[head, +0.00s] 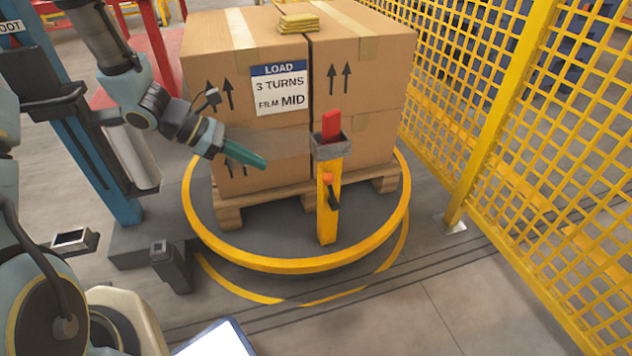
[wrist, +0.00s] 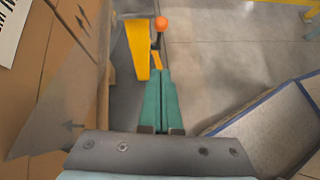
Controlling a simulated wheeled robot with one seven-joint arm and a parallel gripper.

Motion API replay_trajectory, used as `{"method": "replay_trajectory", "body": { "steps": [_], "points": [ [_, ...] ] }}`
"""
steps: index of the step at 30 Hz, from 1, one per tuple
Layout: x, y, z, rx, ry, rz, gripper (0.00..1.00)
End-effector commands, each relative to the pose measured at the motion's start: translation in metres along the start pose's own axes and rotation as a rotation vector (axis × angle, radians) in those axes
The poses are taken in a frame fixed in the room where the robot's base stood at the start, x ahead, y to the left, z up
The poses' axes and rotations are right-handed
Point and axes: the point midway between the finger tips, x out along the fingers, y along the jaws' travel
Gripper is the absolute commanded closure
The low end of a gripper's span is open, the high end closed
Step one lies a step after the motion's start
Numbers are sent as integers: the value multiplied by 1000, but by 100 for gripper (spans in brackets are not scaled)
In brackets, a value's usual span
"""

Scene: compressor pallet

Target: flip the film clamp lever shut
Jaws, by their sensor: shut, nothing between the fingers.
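The film clamp is a yellow post (head: 328,215) with a grey bracket (head: 331,148) and a red block (head: 331,125) on top, in front of the boxes. An orange knob (head: 327,178) and a dark lever part (head: 333,196) show on the post's front. In the wrist view, the knob (wrist: 162,23) stands just beyond my fingertips, beside the yellow post (wrist: 137,50). My gripper (head: 262,163) has green fingers, shut and empty, left of the post and apart from it. The fingers (wrist: 160,74) point toward the knob. Translucent film (head: 275,143) runs across the box front to the bracket.
Stacked cartons (head: 215,60) with a load label stand on a wooden pallet (head: 228,213) on a yellow-rimmed turntable (head: 270,264). A yellow mesh fence (head: 500,110) stands right. A blue mast (head: 85,150) stands left. The floor between turntable and fence is clear.

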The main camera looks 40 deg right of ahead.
Motion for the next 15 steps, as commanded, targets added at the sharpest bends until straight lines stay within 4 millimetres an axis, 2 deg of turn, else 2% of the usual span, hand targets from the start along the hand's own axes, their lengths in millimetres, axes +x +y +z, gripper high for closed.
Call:
{"method": "replay_trajectory", "body": {
  "steps": [11,15],
  "points": [
    [-2,0,0,-9,1,13,100],
    [5,-1,-1,-8,1,12,100]
  ]
}}
